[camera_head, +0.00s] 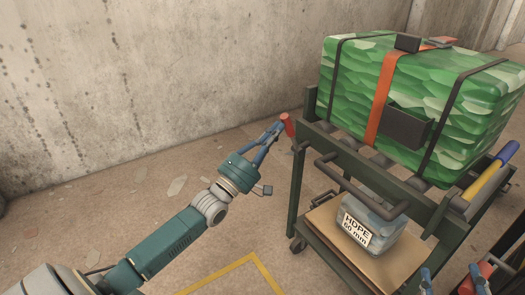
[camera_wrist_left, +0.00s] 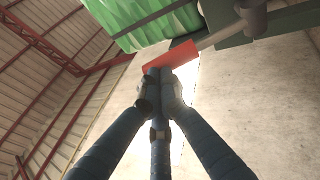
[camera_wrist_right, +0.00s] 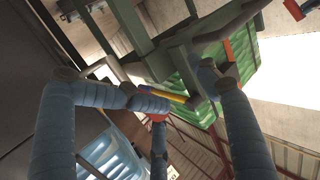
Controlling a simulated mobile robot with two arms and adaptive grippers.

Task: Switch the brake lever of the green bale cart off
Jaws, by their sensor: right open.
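The green bale cart (camera_head: 295,195) has a dark green frame and carries a strapped green bale (camera_head: 400,95). Its brake lever (camera_head: 287,124) has a red handle at the cart's left corner; the handle also shows in the left wrist view (camera_wrist_left: 178,60). My left gripper (camera_head: 278,128) has its fingertips drawn together right at this handle. In the left wrist view the tips overlap the handle's lower edge; I see no handle between them. My right gripper (camera_head: 452,280) is open at the bottom right, partly cut off by the frame edge.
A yellow and blue bar (camera_head: 488,175) and a red part (camera_head: 480,275) are near my right gripper. A concrete wall (camera_head: 150,75) stands behind. The floor left of the cart is largely clear.

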